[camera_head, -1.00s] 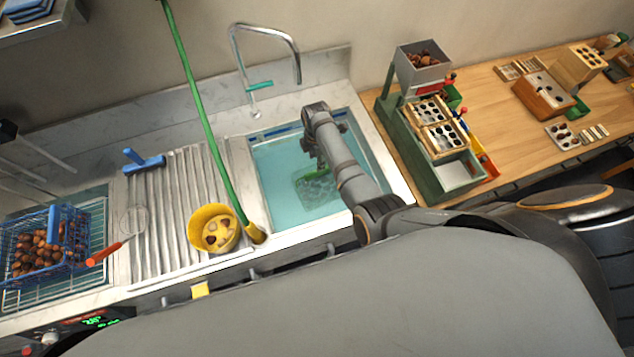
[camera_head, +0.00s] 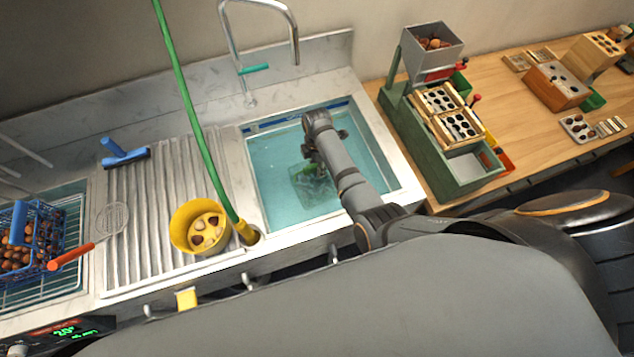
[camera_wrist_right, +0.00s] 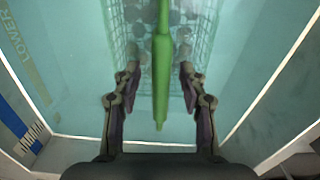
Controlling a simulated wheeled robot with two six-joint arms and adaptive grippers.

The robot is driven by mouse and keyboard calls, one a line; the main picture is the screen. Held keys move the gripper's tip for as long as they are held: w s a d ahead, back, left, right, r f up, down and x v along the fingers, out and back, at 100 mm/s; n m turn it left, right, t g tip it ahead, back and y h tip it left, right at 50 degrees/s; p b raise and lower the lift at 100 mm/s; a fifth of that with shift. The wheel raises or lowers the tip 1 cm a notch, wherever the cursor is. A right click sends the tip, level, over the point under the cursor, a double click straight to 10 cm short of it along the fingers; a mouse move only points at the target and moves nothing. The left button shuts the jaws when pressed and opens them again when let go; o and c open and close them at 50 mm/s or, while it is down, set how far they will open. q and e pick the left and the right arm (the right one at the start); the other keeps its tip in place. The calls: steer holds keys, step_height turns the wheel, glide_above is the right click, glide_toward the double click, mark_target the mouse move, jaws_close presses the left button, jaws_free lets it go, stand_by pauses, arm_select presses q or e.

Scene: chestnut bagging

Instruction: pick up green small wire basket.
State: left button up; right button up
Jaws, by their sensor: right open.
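The green small wire basket (camera_head: 306,194) sits low in the water-filled sink, partly behind my right arm. In the right wrist view its mesh (camera_wrist_right: 140,35) holds several dark round things, blurred by the water. Its green handle (camera_wrist_right: 161,75) runs toward me between the two fingers. My right gripper (camera_wrist_right: 160,80) is open, with one finger on each side of the handle and a gap on both sides. In the head view my right gripper (camera_head: 312,160) reaches down into the sink over the basket. My left gripper is not in view.
The sink rim (camera_head: 250,210) and tap (camera_head: 290,30) surround the work area. A green hose (camera_head: 195,110), a yellow bucket (camera_head: 180,235) and a ridged drainboard (camera_head: 150,200) lie left. A blue basket of chestnuts (camera_head: 50,235) is far left. A green machine (camera_head: 420,140) stands right.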

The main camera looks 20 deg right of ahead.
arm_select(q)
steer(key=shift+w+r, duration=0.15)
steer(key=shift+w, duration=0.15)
arm_select(e)
steer(key=shift+r, duration=0.15)
jaws_close()
steer(key=shift+r, duration=0.1)
